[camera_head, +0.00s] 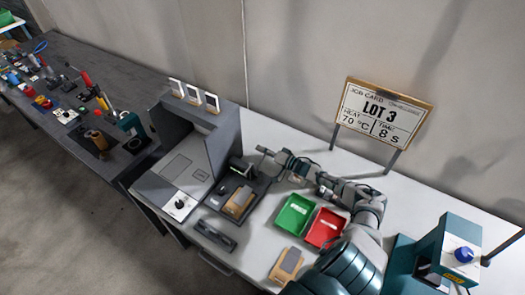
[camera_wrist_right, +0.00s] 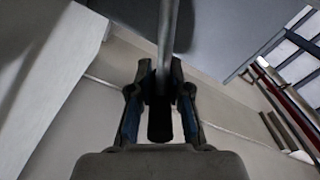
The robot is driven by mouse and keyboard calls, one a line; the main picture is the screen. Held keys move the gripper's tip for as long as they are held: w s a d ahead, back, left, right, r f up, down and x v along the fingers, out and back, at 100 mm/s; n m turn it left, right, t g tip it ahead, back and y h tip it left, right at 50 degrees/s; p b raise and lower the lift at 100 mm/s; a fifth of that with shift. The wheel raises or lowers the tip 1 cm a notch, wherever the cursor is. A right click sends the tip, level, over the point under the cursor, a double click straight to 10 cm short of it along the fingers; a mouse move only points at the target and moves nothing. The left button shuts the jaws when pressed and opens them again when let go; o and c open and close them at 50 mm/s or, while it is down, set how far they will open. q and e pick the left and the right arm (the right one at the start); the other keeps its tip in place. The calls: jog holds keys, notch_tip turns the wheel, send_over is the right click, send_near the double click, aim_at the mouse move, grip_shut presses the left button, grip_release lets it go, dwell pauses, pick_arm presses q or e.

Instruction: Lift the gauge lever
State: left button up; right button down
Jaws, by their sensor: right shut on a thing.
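The gauge (camera_head: 239,172) is a dark device on a dark base at the left part of the white table, with a tan block (camera_head: 238,202) at its front. My right gripper (camera_head: 265,153) is beside the top of the gauge, at its right. In the right wrist view the gripper (camera_wrist_right: 159,70) is shut on the lever, a grey metal rod (camera_wrist_right: 168,35) with a black grip (camera_wrist_right: 160,120) between the fingers. In the head view the lever is too small to make out. My left gripper is not in view.
A grey open booth (camera_head: 227,135) stands just left of the gauge. A green tray (camera_head: 294,214) and a red tray (camera_head: 325,228) lie near my right arm. A LOT 3 sign (camera_head: 381,113) stands behind.

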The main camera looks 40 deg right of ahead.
jog(key=shift+d, duration=0.25)
jog(key=c, duration=1.2)
grip_release()
jog(key=shift+o, duration=0.5)
jog(key=shift+w+d+f, duration=0.1)
jog(key=shift+d+f, duration=0.05)
jog(key=shift+f, duration=0.05)
jog(key=shift+s, duration=0.35)
jog(key=v, duration=1.1)
jog(key=shift+d, duration=0.25)
jog(key=shift+s+a, duration=0.1)
